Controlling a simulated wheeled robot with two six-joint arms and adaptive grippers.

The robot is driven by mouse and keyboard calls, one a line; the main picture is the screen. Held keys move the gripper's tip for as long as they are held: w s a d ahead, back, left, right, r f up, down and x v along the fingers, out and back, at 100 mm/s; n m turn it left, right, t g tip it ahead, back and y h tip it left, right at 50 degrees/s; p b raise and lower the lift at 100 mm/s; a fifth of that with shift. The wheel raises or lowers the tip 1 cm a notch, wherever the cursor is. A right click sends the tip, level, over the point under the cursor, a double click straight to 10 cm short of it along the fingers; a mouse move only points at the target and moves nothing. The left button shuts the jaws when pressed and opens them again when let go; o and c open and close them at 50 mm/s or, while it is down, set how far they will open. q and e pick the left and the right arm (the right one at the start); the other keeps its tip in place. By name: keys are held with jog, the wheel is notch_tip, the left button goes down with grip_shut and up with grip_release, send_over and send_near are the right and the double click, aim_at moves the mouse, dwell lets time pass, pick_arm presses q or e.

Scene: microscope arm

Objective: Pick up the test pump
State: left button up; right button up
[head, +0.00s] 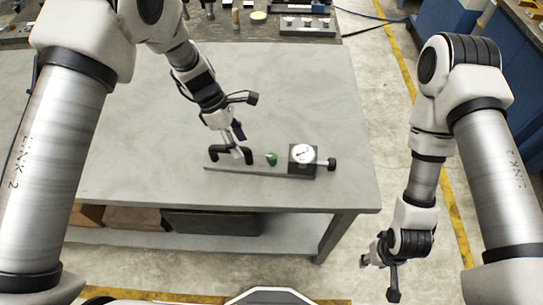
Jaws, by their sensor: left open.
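The test pump (262,172) lies near the front edge of the grey table. It has a long flat base, a black arched handle at its left end, a green knob in the middle, and a dark block with a white round gauge and a black end knob at the right. My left gripper (236,143) is open at the black handle, pointing down. Its fingers overlap the handle in the picture, and I cannot tell whether they touch it. My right gripper (372,255) hangs beyond the table's right side, away from the pump; its finger opening is unclear.
The grey table (130,150) is bare around the pump. A second bench (340,30) with small tools and a tray stands at the back. Boxes (135,217) sit on the shelf below. Blue cabinets (450,30) stand at the back right, and open floor lies right of the table.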

pick_arm(q)
jog(key=f, duration=0.1)
jog(key=w+f, duration=0.1)
jog(key=shift+d+f, duration=0.3)
jog(key=shift+d, duration=0.05)
jog(key=shift+s+r, duration=0.15)
jog(key=shift+s, duration=0.05)
jog(key=shift+s+r, duration=0.1)
jog(key=shift+s, duration=0.1)
jog(key=c, duration=0.5)
grip_shut()
jog(key=shift+w, duration=0.1)
pick_arm(e)
jog(key=shift+w+r, duration=0.25)
jog(key=shift+w, duration=0.05)
pick_arm(q)
jog(key=shift+r, duration=0.1)
pick_arm(e)
jog(key=shift+r, duration=0.1)
